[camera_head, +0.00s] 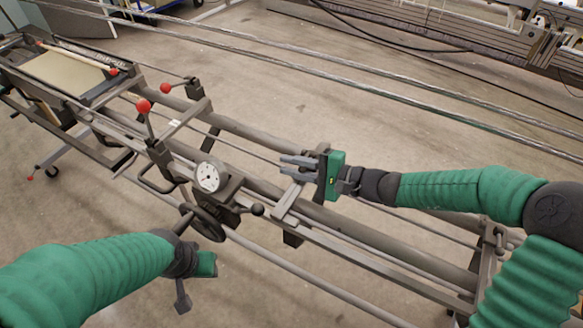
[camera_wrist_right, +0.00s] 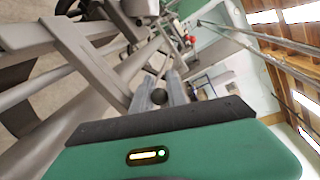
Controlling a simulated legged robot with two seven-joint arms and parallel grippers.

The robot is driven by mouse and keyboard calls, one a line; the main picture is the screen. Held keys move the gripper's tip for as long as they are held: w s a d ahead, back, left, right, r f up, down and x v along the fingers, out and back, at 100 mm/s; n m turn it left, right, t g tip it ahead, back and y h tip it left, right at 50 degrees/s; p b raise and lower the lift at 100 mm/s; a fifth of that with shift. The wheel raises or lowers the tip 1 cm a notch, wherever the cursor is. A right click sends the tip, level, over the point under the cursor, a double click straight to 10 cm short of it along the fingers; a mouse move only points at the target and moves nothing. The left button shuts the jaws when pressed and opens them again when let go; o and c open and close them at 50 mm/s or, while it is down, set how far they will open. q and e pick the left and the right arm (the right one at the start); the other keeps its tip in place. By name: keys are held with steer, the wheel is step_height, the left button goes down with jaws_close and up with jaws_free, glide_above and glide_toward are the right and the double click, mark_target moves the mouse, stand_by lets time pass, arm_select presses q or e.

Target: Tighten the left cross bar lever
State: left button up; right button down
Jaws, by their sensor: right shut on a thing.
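My right gripper (camera_head: 298,168) reaches in from the right, its grey fingers pointing left above a cross bar (camera_head: 289,197) of the machine. In the right wrist view its fingers (camera_wrist_right: 161,93) are closed around a small dark round knob (camera_wrist_right: 159,97); the lever under it is mostly hidden. A black-knobbed lever (camera_head: 257,210) sticks out beside the dial in the head view, apart from the right fingers. Two red-knobbed levers (camera_head: 143,106) (camera_head: 166,88) stand farther left on the frame. My left gripper (camera_head: 205,263) is low, near the handwheel; its fingers are unclear.
A white dial (camera_head: 207,177) sits on the machine, with a dark handwheel (camera_head: 204,222) below it. Long rails (camera_head: 375,237) run diagonally across. The concrete floor (camera_head: 290,85) behind the machine is mostly clear. Another long metal frame (camera_head: 430,50) lies at the back right.

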steer(key=shift+s+f, duration=0.1)
steer(key=shift+f, duration=0.05)
steer(key=c, duration=1.3)
jaws_free()
steer(key=shift+c, duration=0.2)
steer(key=shift+f, duration=0.1)
